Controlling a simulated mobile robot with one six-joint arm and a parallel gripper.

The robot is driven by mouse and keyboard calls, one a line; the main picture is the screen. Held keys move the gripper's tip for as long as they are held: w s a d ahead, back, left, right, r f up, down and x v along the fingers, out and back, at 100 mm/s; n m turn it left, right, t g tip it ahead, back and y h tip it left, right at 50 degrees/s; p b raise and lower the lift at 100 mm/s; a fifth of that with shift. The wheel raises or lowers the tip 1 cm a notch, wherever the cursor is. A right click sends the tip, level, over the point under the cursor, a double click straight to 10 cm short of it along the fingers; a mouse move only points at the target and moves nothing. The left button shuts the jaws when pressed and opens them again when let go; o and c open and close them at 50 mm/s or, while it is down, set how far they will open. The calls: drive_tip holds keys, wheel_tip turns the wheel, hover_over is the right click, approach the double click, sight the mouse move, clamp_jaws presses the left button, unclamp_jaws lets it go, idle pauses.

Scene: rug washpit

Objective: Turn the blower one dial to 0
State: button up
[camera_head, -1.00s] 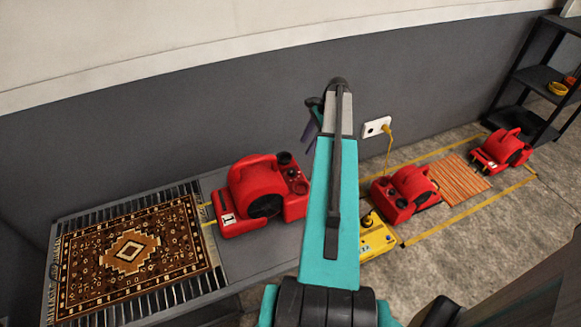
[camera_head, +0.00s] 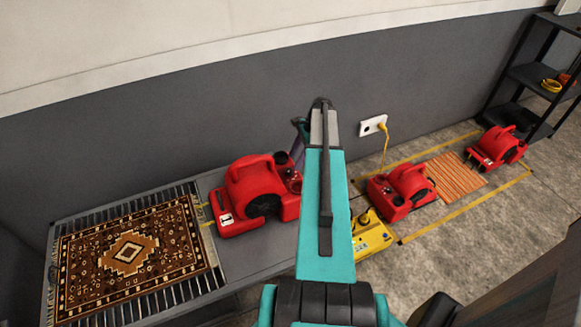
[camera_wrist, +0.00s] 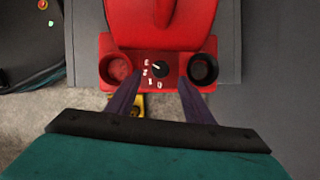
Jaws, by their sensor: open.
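Blower one (camera_head: 252,188), a red blower with a white "1" label, stands on the grey bench beside the rug. In the wrist view its red body (camera_wrist: 158,22) is at the top, with its black dial (camera_wrist: 161,68) on the panel facing me. White marks run around the dial's left and lower sides; its white pointer line seems to aim up-left, near the topmost mark. My gripper (camera_wrist: 159,85) is open, its purple fingers on either side of the dial, apart from it in the picture. Whether they touch the panel I cannot tell. In the head view my arm partly hides the gripper.
A patterned rug (camera_head: 130,250) lies on the bench (camera_head: 255,252). A yellow box (camera_head: 371,238) and other red blowers (camera_head: 402,190) stand on the floor to the right.

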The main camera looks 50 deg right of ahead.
sight(290, 170)
drive_tip(key=shift+p+x, duration=0.4)
drive_tip(key=shift+x, duration=2.6)
drive_tip(key=shift+d, duration=0.1)
drive_tip(key=c, duration=1)
